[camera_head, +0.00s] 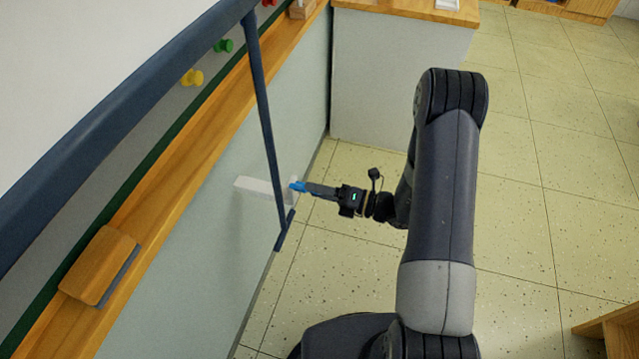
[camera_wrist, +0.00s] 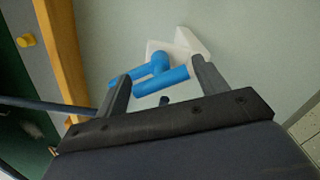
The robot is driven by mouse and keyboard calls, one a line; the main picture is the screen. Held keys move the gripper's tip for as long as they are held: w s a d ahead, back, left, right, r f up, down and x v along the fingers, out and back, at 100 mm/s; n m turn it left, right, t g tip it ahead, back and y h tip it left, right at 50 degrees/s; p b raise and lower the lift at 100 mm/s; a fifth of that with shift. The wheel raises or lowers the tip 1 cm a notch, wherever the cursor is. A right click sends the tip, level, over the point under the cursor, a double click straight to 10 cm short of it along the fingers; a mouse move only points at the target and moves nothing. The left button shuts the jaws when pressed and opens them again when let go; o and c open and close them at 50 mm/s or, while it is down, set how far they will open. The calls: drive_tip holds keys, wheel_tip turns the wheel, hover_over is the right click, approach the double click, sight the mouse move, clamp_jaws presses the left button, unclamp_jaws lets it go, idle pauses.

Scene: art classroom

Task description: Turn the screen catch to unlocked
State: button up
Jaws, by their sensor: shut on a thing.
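The screen catch is a blue handle (camera_head: 297,186) on a white mount (camera_head: 258,186) fixed to the pale wall under the wooden ledge. In the wrist view the blue handle (camera_wrist: 160,82) shows as two short bars joined by a stem, set slightly aslant, with the white mount (camera_wrist: 183,43) behind it. My gripper (camera_head: 306,187) reaches it from the right. In the wrist view my gripper (camera_wrist: 160,70) has a finger at each end of the blue handle and is shut on it. No lock marking can be made out.
The white screen (camera_head: 90,70) has a dark blue frame (camera_head: 120,120), whose thin rod (camera_head: 262,90) hangs close beside the catch. A wooden ledge (camera_head: 190,140) holds an eraser block (camera_head: 101,266). A cabinet (camera_head: 385,80) stands behind. The tiled floor (camera_head: 540,200) at right is mostly clear.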

drive_tip(key=m+p, duration=0.2)
drive_tip(key=m, duration=0.2)
drive_tip(key=shift+r, duration=0.1)
drive_tip(key=shift+m+p, duration=0.85)
drive_tip(key=shift+m, duration=0.75)
drive_tip(key=o, duration=1.3)
drive_tip(key=shift+o, duration=0.2)
drive_tip(key=shift+d, duration=0.15)
drive_tip(key=v, duration=1)
drive_tip(key=shift+d, duration=0.3)
drive_tip(key=shift+s+a, duration=0.1)
